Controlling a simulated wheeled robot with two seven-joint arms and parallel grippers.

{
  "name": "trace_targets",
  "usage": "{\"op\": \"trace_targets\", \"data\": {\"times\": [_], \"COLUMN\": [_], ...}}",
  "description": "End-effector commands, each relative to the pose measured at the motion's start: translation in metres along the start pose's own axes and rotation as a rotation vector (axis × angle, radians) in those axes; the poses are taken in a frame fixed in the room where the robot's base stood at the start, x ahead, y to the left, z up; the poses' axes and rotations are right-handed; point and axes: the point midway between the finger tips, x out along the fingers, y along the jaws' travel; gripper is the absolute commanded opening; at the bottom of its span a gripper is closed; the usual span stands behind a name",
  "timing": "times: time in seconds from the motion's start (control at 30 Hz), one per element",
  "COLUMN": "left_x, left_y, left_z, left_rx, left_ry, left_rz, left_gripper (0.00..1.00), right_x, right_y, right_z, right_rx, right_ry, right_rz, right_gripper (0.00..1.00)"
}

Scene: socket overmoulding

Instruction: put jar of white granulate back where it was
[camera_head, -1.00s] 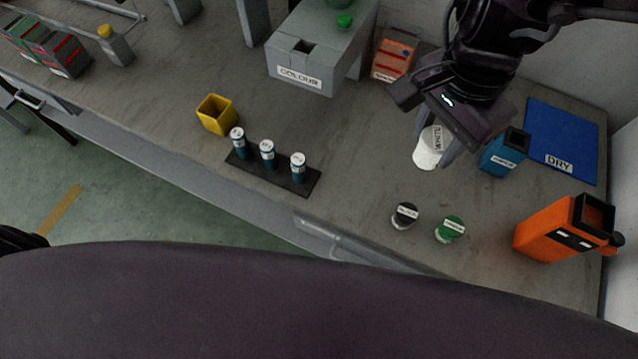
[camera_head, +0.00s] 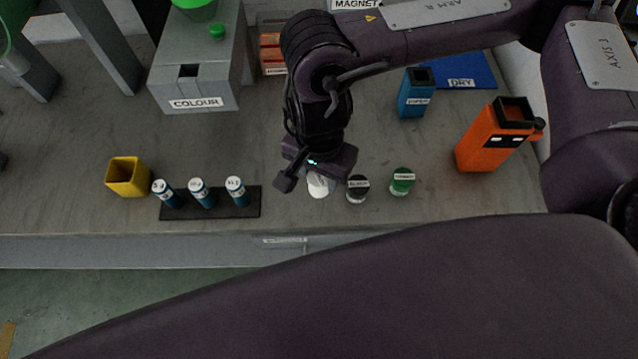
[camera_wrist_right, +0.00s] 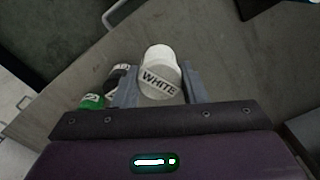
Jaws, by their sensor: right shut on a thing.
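The white jar (camera_head: 319,187) shows in the head view below my right gripper (camera_head: 318,178), to the left of the black jar (camera_head: 357,189). In the right wrist view the white jar (camera_wrist_right: 160,76), labelled WHITE, stands between the two grey fingers of my right gripper (camera_wrist_right: 158,88), which is shut on it. The gripper hides part of the jar in the head view. I cannot tell whether the jar's base touches the table. The green jar (camera_head: 402,181) stands to the right of the black jar. My left gripper is not in view.
A black rack (camera_head: 211,204) with three small cylinders lies to the left of the white jar. A yellow bin (camera_head: 128,178) stands further left. An orange container (camera_head: 484,143) and a blue one (camera_head: 414,97) stand to the right. The table's front edge (camera_head: 280,231) is close.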

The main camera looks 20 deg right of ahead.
Motion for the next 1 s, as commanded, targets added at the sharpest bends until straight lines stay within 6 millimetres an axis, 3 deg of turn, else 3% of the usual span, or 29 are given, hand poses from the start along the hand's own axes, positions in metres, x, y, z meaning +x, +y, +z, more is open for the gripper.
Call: {"op": "trace_targets", "data": {"times": [0.4, 0.83, 0.87, 1.0], "left_x": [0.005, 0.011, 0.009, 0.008], "left_y": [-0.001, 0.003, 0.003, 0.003], "left_z": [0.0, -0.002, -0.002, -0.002], "left_rx": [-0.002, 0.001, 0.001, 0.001], "left_ry": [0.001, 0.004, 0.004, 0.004], "left_rz": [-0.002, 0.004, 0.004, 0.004], "left_gripper": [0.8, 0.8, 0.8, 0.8], "right_x": [0.044, 0.051, 0.049, 0.049], "right_y": [0.0, 0.0, 0.0, 0.0], "right_z": [0.0, 0.0, 0.0, 0.0], "right_rx": [0.001, 0.0, 0.0, 0.0], "right_ry": [-0.001, 0.002, 0.002, 0.001], "right_rz": [0.001, -0.001, -0.001, -0.001], "right_gripper": [0.16, 0.16, 0.42, 0.6]}}
